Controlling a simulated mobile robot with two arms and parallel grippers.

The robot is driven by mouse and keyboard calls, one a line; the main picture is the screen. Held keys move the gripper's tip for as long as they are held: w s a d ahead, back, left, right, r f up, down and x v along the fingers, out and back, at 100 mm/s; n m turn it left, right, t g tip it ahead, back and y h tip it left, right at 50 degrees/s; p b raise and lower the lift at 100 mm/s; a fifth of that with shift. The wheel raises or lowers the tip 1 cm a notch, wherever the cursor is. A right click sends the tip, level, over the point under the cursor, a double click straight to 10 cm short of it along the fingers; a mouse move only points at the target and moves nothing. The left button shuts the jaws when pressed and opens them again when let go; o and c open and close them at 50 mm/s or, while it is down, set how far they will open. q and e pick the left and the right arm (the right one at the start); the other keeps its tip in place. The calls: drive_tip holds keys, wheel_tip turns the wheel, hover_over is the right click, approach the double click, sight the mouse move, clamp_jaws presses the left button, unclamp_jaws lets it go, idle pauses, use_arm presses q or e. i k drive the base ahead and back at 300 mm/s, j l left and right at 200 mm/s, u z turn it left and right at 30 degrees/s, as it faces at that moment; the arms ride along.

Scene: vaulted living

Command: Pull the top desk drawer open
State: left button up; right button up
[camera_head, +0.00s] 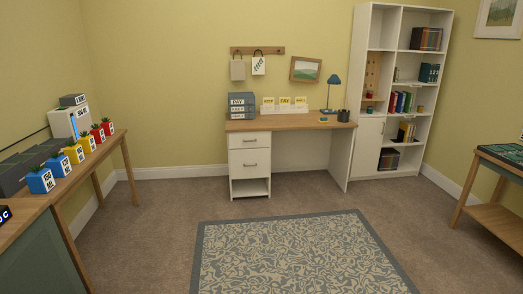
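The white desk (300,124) with a wooden top stands against the back wall, across the room from me. Its top drawer (249,140) is on the left side under the desktop, with a dark bar handle, and looks closed. A second, taller drawer (250,163) with a similar handle sits below it, above an open cubby (250,187). Neither of my grippers shows in the head view.
A patterned grey rug (300,255) lies on the carpet between me and the desk. A wooden side table (100,157) with several coloured pots is on the left, a tall white bookshelf (377,167) right of the desk, and another table (495,182) at the right edge. The floor before the drawers is clear.

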sight(246, 139)
drive_tip(key=i, duration=2.4)
